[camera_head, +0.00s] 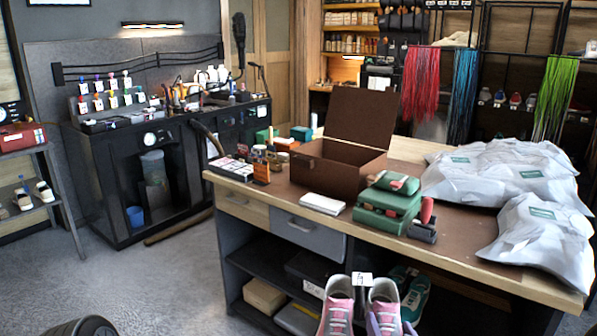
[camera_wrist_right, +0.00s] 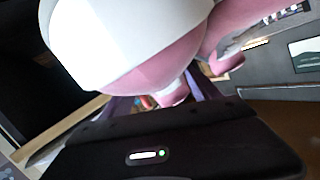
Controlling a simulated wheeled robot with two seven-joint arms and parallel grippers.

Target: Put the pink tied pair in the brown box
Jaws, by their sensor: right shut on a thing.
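The pink tied pair shows at the bottom of the head view as a left shoe (camera_head: 337,308) and a right shoe (camera_head: 384,308), side by side in front of the table, toes up, with a white tag (camera_head: 361,279) between them. In the right wrist view, a pink shoe with a white sole (camera_wrist_right: 140,45) fills the top, close to my right gripper (camera_wrist_right: 155,100). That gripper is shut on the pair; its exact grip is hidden. The brown box (camera_head: 325,172) stands on the table with its lid (camera_head: 366,126) raised. My left gripper is not in view.
A green case (camera_head: 386,208) and a white stack (camera_head: 323,204) sit in front of the box. Grey-white bags (camera_head: 500,175) cover the table's right side. Small bottles and a card stand (camera_head: 261,172) are left of the box. Teal shoes (camera_head: 413,298) are below the tabletop.

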